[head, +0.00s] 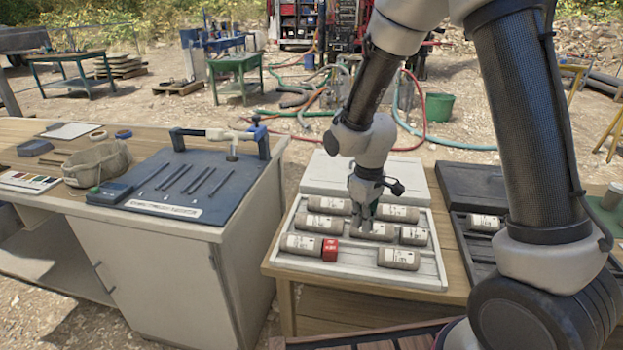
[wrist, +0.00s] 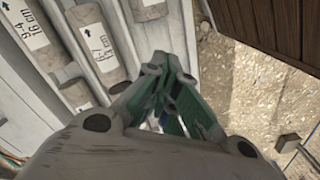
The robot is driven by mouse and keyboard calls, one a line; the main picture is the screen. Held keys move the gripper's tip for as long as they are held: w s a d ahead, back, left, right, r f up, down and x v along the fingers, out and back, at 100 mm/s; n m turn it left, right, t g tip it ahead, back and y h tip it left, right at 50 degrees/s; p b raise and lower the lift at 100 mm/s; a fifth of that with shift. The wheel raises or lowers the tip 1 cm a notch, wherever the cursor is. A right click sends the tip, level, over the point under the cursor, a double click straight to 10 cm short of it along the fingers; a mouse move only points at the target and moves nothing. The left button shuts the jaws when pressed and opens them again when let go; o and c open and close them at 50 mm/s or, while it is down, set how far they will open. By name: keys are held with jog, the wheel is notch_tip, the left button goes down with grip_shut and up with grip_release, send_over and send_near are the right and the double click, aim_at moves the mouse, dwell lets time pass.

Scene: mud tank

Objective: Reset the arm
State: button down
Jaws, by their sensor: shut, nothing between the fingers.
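My arm reaches in from the upper right of the head view. My gripper (head: 364,224) points down over the white core tray (head: 436,272) and is shut with nothing held. The tray holds several grey-brown core pieces with white labels, such as the core at front right (head: 398,258). A red block (head: 330,250) sits at the end of the front left core (head: 300,244). In the wrist view my gripper's fingers (wrist: 185,105) show close up, with labelled cores (wrist: 100,52) to their left. I cannot tell whether the fingertips touch a core.
A dark tray (head: 480,252) with a core stands right of the white tray, partly behind my arm. A blue-grey board with dark rods (head: 180,205) lies on the left bench, beside a canvas bag (head: 97,165). Gravel ground with hoses and a green bucket (head: 439,107) lies behind.

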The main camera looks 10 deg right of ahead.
jog(key=s+d+r+m+t, duration=0.1)
jog(key=s+d+r+m, duration=0.1)
jog(key=s+d+r, duration=0.3)
jog(key=s+d+r+m+t, duration=0.2)
jog(key=s+d+r, duration=0.3)
jog(key=s+r, duration=0.3)
jog(key=s+d+r+m+t, duration=0.1)
jog(key=s+d+r+m, duration=0.3)
jog(key=r, duration=0.8)
jog(key=shift+s+d, duration=1.1)
jog(key=shift+s, duration=0.1)
